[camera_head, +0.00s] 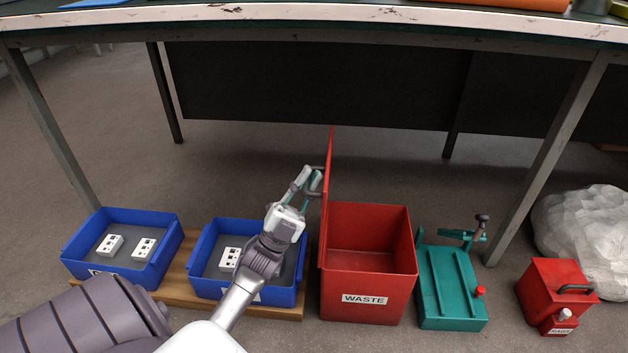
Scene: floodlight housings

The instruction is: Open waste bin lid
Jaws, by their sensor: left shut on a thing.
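The red waste bin (368,264) stands on the floor under the table, with a white "WASTE" label on its front. Its red lid (328,185) stands upright along the bin's left side, seen nearly edge-on, and the bin's mouth is uncovered. The inside that I can see looks empty. My left gripper (314,182) is at the lid's left face, its fingers shut on the lid near its middle. The exact contact of the fingertips is partly hidden by the fingers. My right gripper is not in view.
Two blue bins (165,243) with white socket-like parts sit on a wooden board (178,290) at left. A green container (450,287) and a red can (552,285) stand right of the bin. The table edge (300,14) and legs are above and around.

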